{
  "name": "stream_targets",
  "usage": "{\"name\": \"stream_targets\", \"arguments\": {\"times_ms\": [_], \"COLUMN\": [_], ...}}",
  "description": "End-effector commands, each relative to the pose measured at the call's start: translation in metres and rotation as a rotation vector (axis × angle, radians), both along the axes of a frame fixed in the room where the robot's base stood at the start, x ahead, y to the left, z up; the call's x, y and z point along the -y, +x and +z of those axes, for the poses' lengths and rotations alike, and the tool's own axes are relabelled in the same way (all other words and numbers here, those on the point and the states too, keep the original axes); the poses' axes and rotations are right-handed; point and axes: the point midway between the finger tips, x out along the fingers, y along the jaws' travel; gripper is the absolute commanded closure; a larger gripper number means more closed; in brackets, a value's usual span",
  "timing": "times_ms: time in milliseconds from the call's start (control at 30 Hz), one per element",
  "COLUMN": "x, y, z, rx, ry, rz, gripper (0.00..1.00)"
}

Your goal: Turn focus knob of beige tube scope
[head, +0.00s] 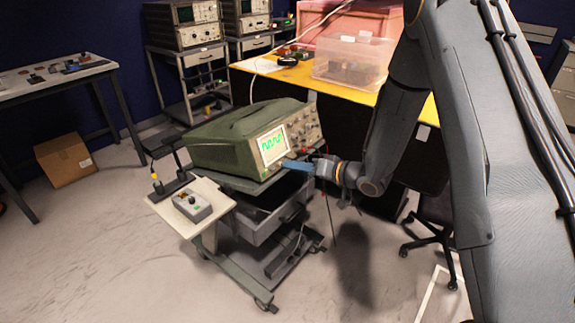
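A tube scope (235,135) with a green case and a pale beige front panel stands on a cart. Its lit screen shows a green wave trace, and several small knobs (303,130) sit on the panel right of the screen. My gripper (287,163) is at the panel's lower edge, just below and right of the screen, with its blue end pointing left. It covers part of the lower panel. Whether it touches a knob, and which knob is the focus knob, I cannot tell. The fingers are too small to show a gap.
The cart (262,185) has a side shelf with a small grey box (192,206). A yellow-topped bench (285,75) holding a clear bin (350,60) stands behind. More scopes (185,22) sit on racks at the back. A chair (437,210) is at right; floor in front is open.

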Motion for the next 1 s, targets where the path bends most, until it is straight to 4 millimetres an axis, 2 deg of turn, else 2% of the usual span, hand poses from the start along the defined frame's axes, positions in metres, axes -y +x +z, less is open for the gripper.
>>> {"name": "stream_targets", "arguments": {"times_ms": [100,233,600,800,1000], "x": [-0.014,-0.024,-0.028,-0.028,-0.028], "y": [0.009,0.016,0.021,0.021,0.021], "z": [-0.005,-0.009,-0.011,-0.011,-0.011], "rx": [0.0,-0.001,0.0,0.0,0.003], "ry": [0.0,0.0,-0.001,-0.001,-0.004], "rz": [0.001,0.001,-0.002,-0.002,0.0], "gripper": [0.71,0.71,0.71,1.0,1.0]}}
